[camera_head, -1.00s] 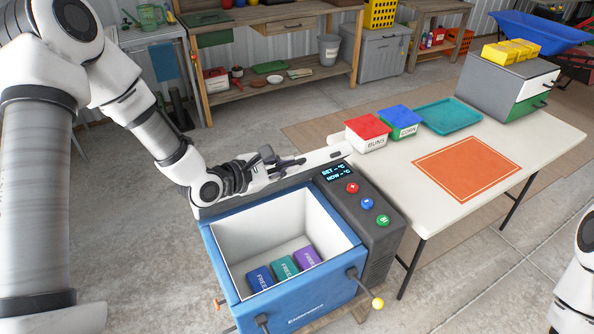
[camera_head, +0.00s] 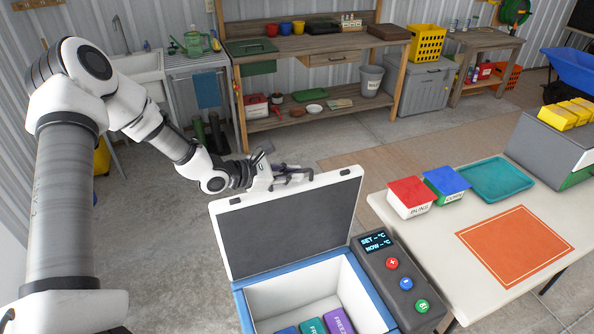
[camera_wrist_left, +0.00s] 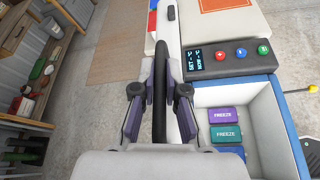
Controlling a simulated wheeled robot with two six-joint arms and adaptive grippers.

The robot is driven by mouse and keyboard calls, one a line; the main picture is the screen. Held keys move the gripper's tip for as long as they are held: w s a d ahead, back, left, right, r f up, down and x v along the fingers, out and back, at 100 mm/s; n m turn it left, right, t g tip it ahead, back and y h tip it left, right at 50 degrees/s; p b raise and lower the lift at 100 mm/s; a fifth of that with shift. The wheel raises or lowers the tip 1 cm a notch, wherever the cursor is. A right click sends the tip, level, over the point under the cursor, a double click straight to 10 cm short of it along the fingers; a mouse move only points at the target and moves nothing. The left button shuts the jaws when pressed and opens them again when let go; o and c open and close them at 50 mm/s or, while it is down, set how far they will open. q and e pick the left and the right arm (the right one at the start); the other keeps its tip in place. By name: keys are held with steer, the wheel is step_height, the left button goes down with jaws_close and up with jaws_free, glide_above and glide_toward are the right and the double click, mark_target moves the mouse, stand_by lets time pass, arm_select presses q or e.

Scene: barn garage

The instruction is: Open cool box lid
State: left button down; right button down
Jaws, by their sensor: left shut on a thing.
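The blue cool box (camera_head: 241,299) is at the lower middle of the head view, with its white interior exposed. Its lid (camera_head: 292,222) stands raised at the box's far side, dark grey underside facing me. My left gripper (camera_head: 290,177) is behind the lid's top edge. In the left wrist view my left gripper (camera_wrist_left: 161,92) is shut on a long dark bar handle (camera_wrist_left: 161,60), which runs between its fingers beside the white lid edge (camera_wrist_left: 173,25). The handle's full shape is hidden in the head view. My right gripper is not in view.
Freeze packs (camera_head: 338,321) lie inside the box. A control panel (camera_head: 392,275) with coloured buttons adjoins its right side. A white table (camera_head: 425,240) holds a red-lidded tub (camera_head: 408,197), a blue-lidded tub (camera_head: 446,186) and a teal tray (camera_head: 496,180). Floor behind the lid is clear.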

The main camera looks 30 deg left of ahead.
mark_target(267, 194)
arm_select(q)
steer(key=shift+f, duration=0.15)
steer(key=c, duration=1.3)
jaws_free()
steer(key=shift+c, duration=0.2)
steer(key=shift+o, duration=0.7)
steer(key=shift+a, duration=0.1)
steer(key=v, duration=0.6)
steer(key=shift+a, duration=0.2)
steer(key=shift+s+a+r, duration=0.1)
steer(key=shift+s+r, duration=0.25)
steer(key=shift+s, duration=0.2)
steer(key=shift+w, duration=0.1)
